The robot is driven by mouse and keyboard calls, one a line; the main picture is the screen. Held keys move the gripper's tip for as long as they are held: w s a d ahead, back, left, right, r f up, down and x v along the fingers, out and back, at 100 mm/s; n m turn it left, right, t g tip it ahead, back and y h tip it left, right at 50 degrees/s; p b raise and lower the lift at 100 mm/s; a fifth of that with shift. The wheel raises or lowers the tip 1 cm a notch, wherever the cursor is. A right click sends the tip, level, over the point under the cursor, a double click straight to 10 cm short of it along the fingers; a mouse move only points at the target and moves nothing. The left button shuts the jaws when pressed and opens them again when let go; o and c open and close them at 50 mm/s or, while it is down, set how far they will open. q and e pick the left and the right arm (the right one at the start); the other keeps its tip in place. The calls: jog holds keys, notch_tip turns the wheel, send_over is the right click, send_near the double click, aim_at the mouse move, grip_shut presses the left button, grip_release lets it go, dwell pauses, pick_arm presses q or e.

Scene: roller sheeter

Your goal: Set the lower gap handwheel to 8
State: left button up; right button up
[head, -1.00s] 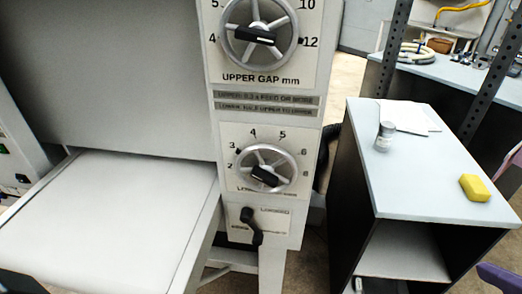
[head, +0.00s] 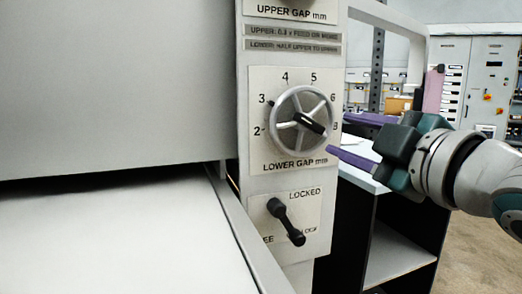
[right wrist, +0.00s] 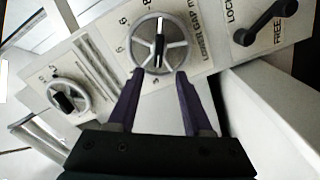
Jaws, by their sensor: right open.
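The lower gap handwheel (head: 302,119) is a grey spoked wheel on a white dial plate marked 2, 3, 4, 5, 6 and 8. Its black pointer bar slants down to the right, with its thick end near or just below the 8. My right gripper (head: 383,109) is open, its purple fingers spread to the right of the wheel in the head view. In the right wrist view, the handwheel (right wrist: 158,45) lies just beyond the open fingertips (right wrist: 159,71), roughly centred between them. Nothing is between the fingers, and contact cannot be told. My left gripper is not in view.
The black lock lever (head: 286,221) sits below the dial, slanting down to the right. The upper gap handwheel (right wrist: 68,97) shows in the wrist view. A bench with an open shelf (head: 400,255) stands right of the panel. A white feed bed (head: 110,240) lies left.

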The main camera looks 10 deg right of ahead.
aim_at(312, 124)
jog(key=w, duration=0.3)
jog(key=w+a, duration=0.1)
jog(key=w, duration=0.5)
jog(key=shift+w+a+b, duration=0.15)
jog(key=shift+a+b, duration=0.1)
jog(key=shift+b, duration=0.05)
grip_shut()
